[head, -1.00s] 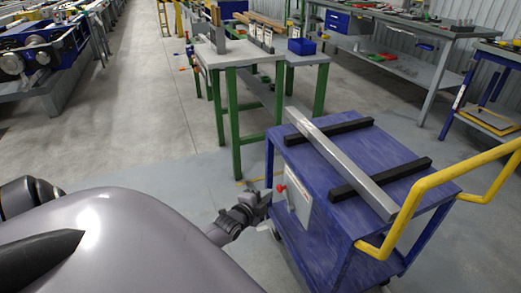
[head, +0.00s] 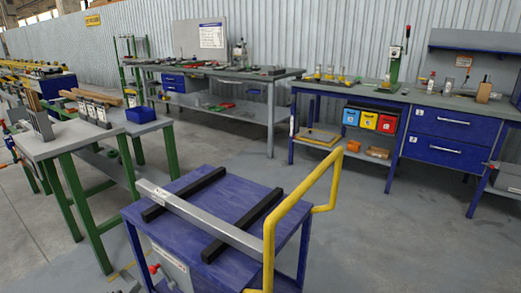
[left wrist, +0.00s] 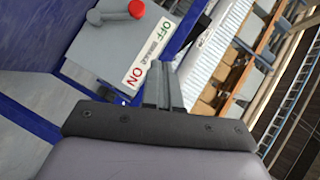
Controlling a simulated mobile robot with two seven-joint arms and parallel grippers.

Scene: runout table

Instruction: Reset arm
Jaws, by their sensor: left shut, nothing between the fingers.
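My left gripper (head: 126,287) shows only as a small part at the bottom edge of the head view, left of the blue cart (head: 215,205). In the left wrist view, its fingers (left wrist: 161,84) are together with nothing between them. Beyond them is a grey switch box (left wrist: 100,50) with a red knob (left wrist: 136,9) and an ON/OFF label (left wrist: 148,55). The box is on the cart's side, and it also shows in the head view (head: 172,268). I cannot tell whether the fingers touch it. My right gripper is in neither view.
A metal bar (head: 205,222) lies across two black rails on the cart. The cart's yellow handle (head: 290,220) rises at its right. Grey floor (head: 390,220) is clear on the right.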

